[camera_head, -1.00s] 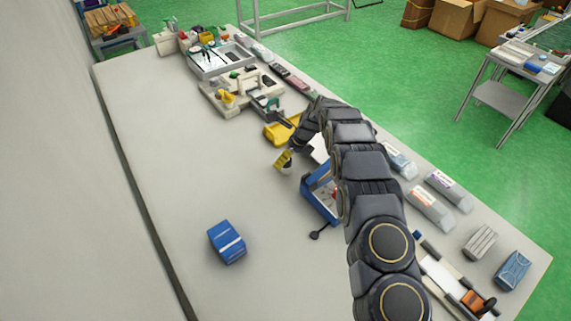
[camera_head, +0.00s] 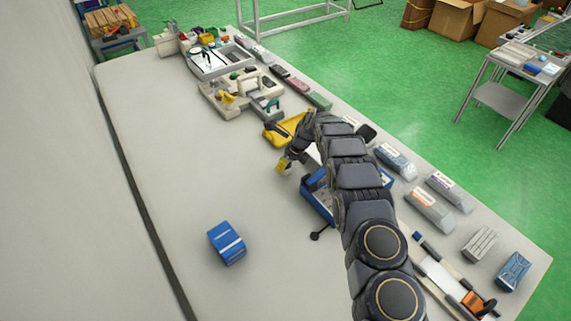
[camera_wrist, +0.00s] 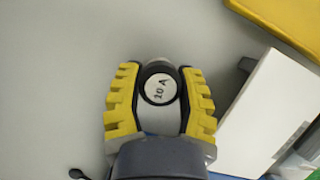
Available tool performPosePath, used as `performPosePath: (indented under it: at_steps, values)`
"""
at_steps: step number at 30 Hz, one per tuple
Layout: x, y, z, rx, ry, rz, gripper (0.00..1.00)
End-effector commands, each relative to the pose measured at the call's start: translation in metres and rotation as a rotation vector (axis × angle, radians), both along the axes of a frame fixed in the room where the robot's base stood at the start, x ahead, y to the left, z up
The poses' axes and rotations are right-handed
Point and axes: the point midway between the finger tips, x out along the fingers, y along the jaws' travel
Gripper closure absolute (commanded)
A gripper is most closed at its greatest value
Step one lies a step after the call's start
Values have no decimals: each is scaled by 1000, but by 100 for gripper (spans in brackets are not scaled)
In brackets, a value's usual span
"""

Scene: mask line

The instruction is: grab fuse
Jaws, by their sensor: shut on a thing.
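The fuse is a dark round piece with a white end face marked "10 A" (camera_wrist: 159,89) in the wrist view. It sits between the two yellow ribbed fingers of my gripper (camera_wrist: 159,100), which is shut on it. In the head view my gripper (camera_head: 284,165) is above the grey table, between a yellow tray (camera_head: 276,133) and a blue box (camera_head: 318,201). The fuse cannot be made out there.
A blue and white block (camera_head: 227,243) lies on the table (camera_head: 170,170) at the front left. A beige fixture (camera_head: 235,95) stands farther back. Several packages, including a grey one (camera_head: 430,209), line the right edge. My arm partly covers the blue box. The left of the table is mostly clear.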

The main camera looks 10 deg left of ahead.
Motion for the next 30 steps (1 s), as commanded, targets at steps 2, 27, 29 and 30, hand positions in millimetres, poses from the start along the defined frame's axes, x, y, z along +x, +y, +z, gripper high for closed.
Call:
performPosePath:
  at_steps: [2,27,29,30]
  values:
    - [0,0,2,0,-1,0,96]
    - [-76,-26,106,2,0,-1,96]
    - [-86,-30,109,1,1,-1,96]
    - [-91,-31,113,2,-3,-1,96]
